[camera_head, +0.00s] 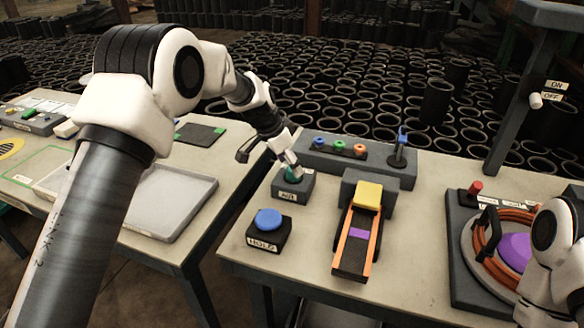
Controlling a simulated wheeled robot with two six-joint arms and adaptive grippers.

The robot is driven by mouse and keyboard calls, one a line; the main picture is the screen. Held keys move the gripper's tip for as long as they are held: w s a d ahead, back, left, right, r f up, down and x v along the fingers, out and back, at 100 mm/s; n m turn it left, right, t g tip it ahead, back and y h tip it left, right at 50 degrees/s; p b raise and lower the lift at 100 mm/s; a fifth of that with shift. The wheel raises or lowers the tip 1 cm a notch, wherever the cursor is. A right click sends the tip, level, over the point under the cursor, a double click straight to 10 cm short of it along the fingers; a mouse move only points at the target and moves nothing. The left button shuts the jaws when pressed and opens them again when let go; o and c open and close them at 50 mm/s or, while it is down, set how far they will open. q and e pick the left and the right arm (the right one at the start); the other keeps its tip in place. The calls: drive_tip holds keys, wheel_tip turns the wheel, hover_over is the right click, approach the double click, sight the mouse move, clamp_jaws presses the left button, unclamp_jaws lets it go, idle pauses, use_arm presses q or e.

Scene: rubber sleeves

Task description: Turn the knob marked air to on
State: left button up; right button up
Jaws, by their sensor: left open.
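The teal air knob (292,176) sits on a small dark box (289,190) whose front label appears to read AIR. The box stands near the left edge of the right-hand table. My left gripper (268,157) is open, reaching in from the upper left. One finger is at the knob and partly covers it; the other is spread to the left, beyond the box. I cannot tell whether the near finger touches the knob, or which way the knob points. At the lower right a white part of my right arm shows, but its gripper is not in view.
A blue HOLD button (268,219) stands in front of the air box. Behind is a grey block (355,163) with coloured knobs. An orange-railed ramp (351,249) lies to the right. A white switch (535,100) with ON and OFF labels is on a post. A gap separates the tables.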

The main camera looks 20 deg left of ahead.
use_arm(q)
drive_tip(key=v, duration=0.9)
drive_tip(key=shift+r, duration=0.25)
drive_tip(key=shift+s+a, duration=0.1)
